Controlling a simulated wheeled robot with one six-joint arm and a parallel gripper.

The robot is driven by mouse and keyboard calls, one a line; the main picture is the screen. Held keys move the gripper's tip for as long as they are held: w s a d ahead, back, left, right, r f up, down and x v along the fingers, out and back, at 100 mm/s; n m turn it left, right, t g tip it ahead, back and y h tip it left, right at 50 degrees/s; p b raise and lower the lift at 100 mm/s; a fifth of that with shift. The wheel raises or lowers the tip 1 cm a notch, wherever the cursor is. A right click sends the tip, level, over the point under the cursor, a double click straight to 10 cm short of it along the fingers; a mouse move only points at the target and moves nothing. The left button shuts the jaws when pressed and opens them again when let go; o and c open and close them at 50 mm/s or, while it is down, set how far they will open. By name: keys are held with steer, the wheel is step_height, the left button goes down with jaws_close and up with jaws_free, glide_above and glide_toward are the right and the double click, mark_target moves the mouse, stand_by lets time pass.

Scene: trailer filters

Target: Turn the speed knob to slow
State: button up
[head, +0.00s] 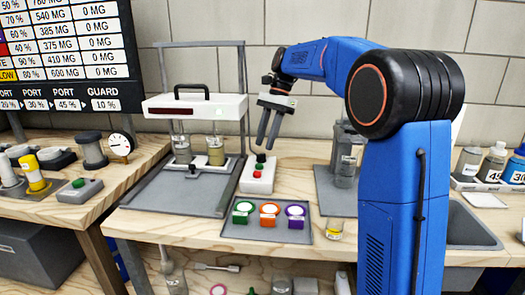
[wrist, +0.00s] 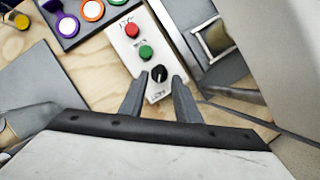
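The speed knob (head: 261,157) is a small black knob at the far end of a white control box (head: 258,185), beyond a green button and a red button. In the wrist view the knob (wrist: 159,74) shows a pale pointer mark, and lettering near it is too small to read. My gripper (head: 267,143) is open and empty, pointing down just above the knob. In the wrist view the knob appears between the two fingertips (wrist: 160,79), with a gap on each side. I cannot tell exactly how high the fingertips are above it.
A grey tray (head: 225,232) with green, orange and purple round pieces lies in front of the box. A white press-like machine (head: 195,106) with jars on a grey base stands left. A grey stand (head: 345,160) is right.

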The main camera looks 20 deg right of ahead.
mark_target(262, 154)
steer(key=shift+x, duration=2)
jaws_close()
